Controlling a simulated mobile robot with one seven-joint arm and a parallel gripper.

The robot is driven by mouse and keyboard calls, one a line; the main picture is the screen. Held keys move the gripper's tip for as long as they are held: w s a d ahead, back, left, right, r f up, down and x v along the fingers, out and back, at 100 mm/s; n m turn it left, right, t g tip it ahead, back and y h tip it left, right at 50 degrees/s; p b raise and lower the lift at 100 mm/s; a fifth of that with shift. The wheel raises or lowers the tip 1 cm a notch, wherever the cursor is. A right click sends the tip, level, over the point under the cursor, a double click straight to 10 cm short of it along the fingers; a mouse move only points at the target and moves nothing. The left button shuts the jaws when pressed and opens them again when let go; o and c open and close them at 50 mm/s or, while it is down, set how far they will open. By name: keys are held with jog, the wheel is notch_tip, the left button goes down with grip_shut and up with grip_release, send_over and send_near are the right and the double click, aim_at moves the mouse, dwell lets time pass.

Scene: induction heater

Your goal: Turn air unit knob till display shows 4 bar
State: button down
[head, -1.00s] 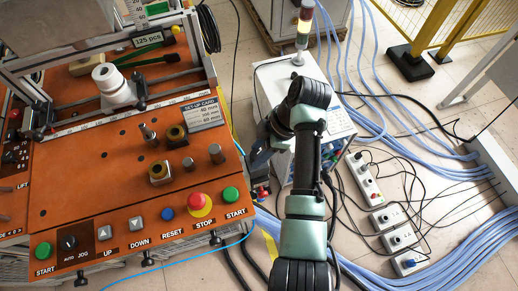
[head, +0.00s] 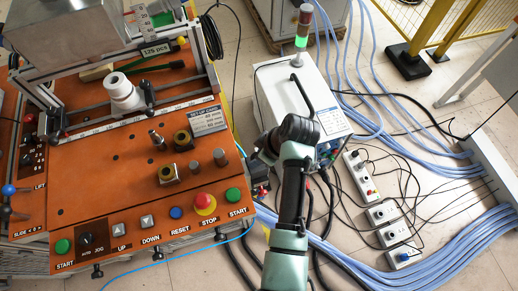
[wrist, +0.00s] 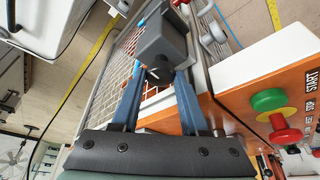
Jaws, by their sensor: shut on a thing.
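In the wrist view, my gripper (wrist: 159,78) has its two blue fingers on either side of a dark round knob (wrist: 160,73). The knob sits at the near end of a grey boxy housing (wrist: 163,38), which appears to be the air unit. The gripper is shut on the knob. In the head view, my arm covers the gripper, the knob and the air unit. No pressure display can be read in either view.
The orange control panel (head: 107,190) with push buttons lies left of my arm. A white cabinet (head: 285,95) with a signal tower (head: 302,30) stands beyond it. Blue hoses (head: 400,160) and power strips (head: 378,212) lie on the floor at the right.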

jog(key=shift+a+r+m+t+h+p, duration=0.1)
jog(key=shift+m+t+h+p, duration=0.4)
jog(key=shift+m, duration=0.55)
jog(key=shift+m+t+h+p, duration=0.1)
jog(key=shift+m+t+p, duration=0.1)
jog(key=shift+m+p, duration=0.7)
jog(key=shift+m, duration=0.25)
jog(key=shift+c, duration=2.1)
grip_release()
jog(key=shift+s, duration=0.1)
jog(key=v, duration=1.3)
jog(key=shift+b, duration=0.35)
jog(key=shift+a, duration=0.1)
